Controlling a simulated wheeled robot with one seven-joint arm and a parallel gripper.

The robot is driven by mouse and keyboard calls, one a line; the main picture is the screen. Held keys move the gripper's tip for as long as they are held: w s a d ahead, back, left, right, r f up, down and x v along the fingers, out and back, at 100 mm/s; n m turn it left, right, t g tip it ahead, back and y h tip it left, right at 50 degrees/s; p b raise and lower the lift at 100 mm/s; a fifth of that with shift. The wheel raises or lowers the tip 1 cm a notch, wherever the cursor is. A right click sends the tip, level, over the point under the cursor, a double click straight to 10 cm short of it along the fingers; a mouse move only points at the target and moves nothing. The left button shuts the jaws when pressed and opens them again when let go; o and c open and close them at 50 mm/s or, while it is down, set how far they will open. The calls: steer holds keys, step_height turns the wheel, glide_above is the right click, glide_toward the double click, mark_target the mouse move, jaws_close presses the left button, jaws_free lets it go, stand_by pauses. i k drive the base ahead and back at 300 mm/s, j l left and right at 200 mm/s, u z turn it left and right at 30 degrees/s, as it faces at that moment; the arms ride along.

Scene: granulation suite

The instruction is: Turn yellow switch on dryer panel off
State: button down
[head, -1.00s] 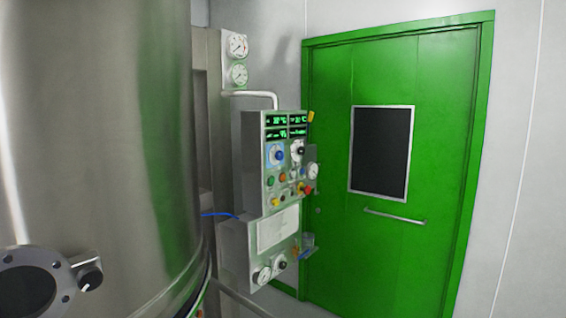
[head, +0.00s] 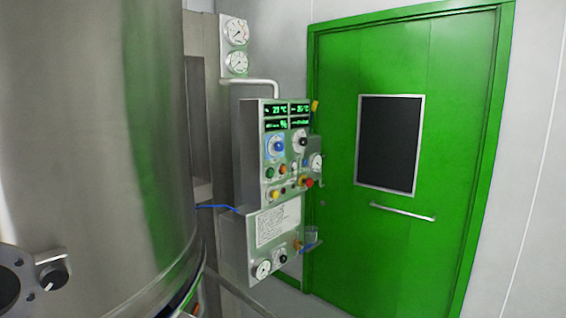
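The dryer panel (head: 266,150) is a grey box on the wall side, left of the green door, with green digital displays (head: 287,116) at its top. Below them sit a blue knob (head: 278,146) and a black knob (head: 302,142), then small green and orange buttons. A yellow round control (head: 274,195) is at the panel's lower left, and a red one (head: 308,183) at its lower right. A small yellow piece (head: 315,105) sticks out at the panel's top right edge. Which yellow part is the switch, and its position, I cannot tell. My gripper is not in view.
A large steel vessel (head: 100,140) fills the left side, with a flange and black knob (head: 52,275) low at left. A lower box (head: 272,240) with a label and gauges hangs under the panel. The green door (head: 440,130) is shut. Gauges (head: 236,45) are above.

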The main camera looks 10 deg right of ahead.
mark_target(275, 193)
steer(key=i+l, duration=0.25)
steer(key=i, duration=0.25)
steer(key=i+l+z, duration=0.1)
steer(key=i+l, duration=0.2)
steer(key=i, duration=0.15)
steer(key=i+l+z, duration=0.1)
steer(key=i, duration=0.4)
steer(key=i+l, duration=0.3)
steer(key=i, duration=0.2)
steer(key=i+l+z, duration=0.1)
steer(key=i, duration=0.4)
steer(key=l, duration=0.1)
